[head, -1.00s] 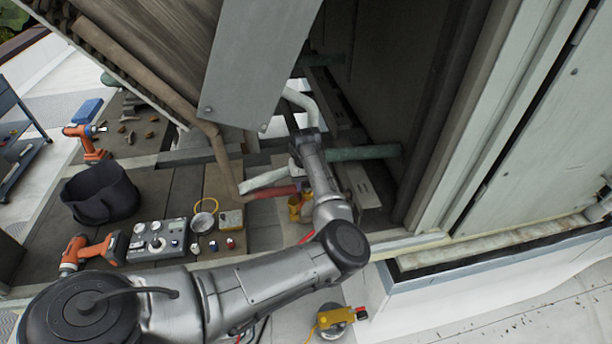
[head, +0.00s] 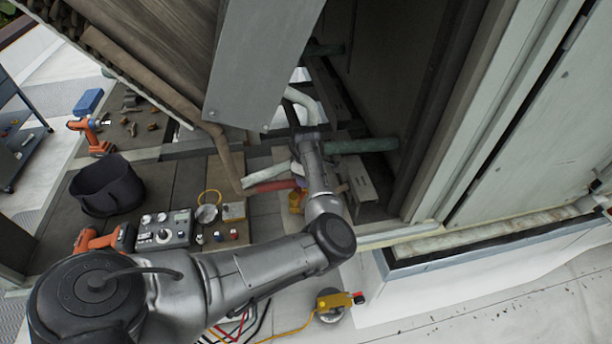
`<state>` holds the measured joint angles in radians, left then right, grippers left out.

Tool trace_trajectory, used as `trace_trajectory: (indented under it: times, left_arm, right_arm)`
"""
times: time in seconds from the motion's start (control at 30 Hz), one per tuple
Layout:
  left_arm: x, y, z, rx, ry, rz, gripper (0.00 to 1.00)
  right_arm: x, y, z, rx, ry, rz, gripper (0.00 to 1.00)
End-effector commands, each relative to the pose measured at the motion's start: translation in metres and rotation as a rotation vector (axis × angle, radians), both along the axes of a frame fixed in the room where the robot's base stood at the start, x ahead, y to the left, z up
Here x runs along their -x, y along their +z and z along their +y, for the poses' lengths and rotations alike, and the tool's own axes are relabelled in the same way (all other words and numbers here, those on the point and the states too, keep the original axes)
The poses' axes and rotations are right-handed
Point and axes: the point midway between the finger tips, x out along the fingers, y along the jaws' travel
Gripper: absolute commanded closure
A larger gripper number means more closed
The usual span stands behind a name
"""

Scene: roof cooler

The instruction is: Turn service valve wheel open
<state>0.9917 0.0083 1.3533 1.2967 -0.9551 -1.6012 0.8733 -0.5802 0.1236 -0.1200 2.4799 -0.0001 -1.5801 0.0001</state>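I cannot make out the service valve wheel; it may be hidden behind my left arm. That arm comes in from the lower left, bends at the elbow and reaches up into the open cooler bay. Its far end, at my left gripper (head: 306,136), is among the pipes below the hanging grey panel. I cannot see whether its fingers are open or hold anything. A yellow fitting (head: 295,200) shows partly beside my forearm, near the end of a red pipe (head: 270,186). My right gripper is not in view.
A green pipe (head: 362,146) and a pale pipe (head: 299,98) run close to the arm's far end. The grey panel (head: 262,65) hangs just left. A control box (head: 164,230), a black bucket (head: 106,187) and an orange drill (head: 92,135) occupy the left deck. A yellow tool (head: 336,300) lies below.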

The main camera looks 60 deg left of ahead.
Motion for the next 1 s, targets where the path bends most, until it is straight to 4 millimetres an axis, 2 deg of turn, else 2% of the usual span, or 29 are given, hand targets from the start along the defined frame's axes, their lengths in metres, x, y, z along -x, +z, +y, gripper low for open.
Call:
trace_trajectory:
  times: [0.33,0.83,0.87,0.93,1.0]
  left_arm:
    - [0.0004,0.0013,0.0008,-0.002,0.106,0.0,0.86]
    - [0.0005,0.0013,0.0009,-0.002,0.119,0.001,0.86]
    - [0.0005,0.0013,0.0009,-0.002,0.119,0.001,0.6]
    - [0.0005,0.0011,0.0008,-0.002,0.119,0.001,0.54]
    - [0.0004,0.001,0.0006,-0.001,0.119,0.001,0.52]
  right_arm:
    - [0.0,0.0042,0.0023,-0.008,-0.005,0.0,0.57]
    - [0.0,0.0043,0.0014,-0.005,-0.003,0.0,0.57]
    - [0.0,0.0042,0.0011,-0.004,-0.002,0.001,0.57]
    - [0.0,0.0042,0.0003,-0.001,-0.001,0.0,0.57]
    - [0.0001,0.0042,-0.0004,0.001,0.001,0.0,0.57]
